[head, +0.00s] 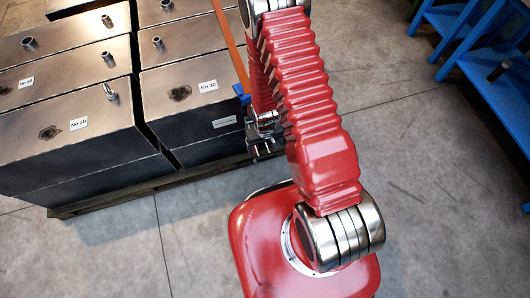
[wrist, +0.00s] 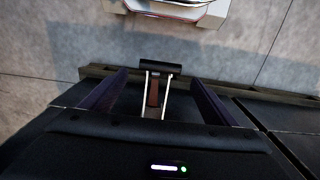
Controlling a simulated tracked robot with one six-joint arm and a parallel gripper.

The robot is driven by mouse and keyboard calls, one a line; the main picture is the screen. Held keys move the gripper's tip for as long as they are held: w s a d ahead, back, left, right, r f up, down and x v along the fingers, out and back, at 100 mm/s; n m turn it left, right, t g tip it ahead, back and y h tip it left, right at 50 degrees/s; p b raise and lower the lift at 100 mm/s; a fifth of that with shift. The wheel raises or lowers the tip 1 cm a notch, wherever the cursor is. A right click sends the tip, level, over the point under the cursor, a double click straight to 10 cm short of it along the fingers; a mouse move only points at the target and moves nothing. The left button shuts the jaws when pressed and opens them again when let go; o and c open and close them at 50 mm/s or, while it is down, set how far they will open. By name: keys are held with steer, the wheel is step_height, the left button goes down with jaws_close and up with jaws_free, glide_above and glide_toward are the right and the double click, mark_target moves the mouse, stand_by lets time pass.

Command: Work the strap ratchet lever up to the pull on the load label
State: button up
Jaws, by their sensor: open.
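The strap ratchet lever (wrist: 160,69) shows in the wrist view as a dark crossbar on two pale metal side arms. A brown-orange strap (wrist: 153,92) runs between the arms. My gripper (wrist: 160,78) is open, one finger on each side of the lever, with visible gaps; I cannot tell how deep the bar sits. In the head view the orange strap (head: 229,41) comes over the boxes to a blue corner piece (head: 242,93), and my gripper (head: 264,138) is just below, partly hidden by my arm.
Several dark steel boxes (head: 62,145) with pipe stubs and number labels stand on a wooden pallet (head: 105,196), whose edge (wrist: 270,91) crosses the wrist view. Blue steel stands (head: 455,40) are at the upper right. The concrete floor (head: 420,190) at right is clear.

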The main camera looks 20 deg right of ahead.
steer(key=shift+f, duration=2.5)
steer(key=shift+c, duration=0.3)
steer(key=c, duration=1.5)
steer(key=shift+o, duration=0.2)
steer(key=shift+d+f, duration=0.15)
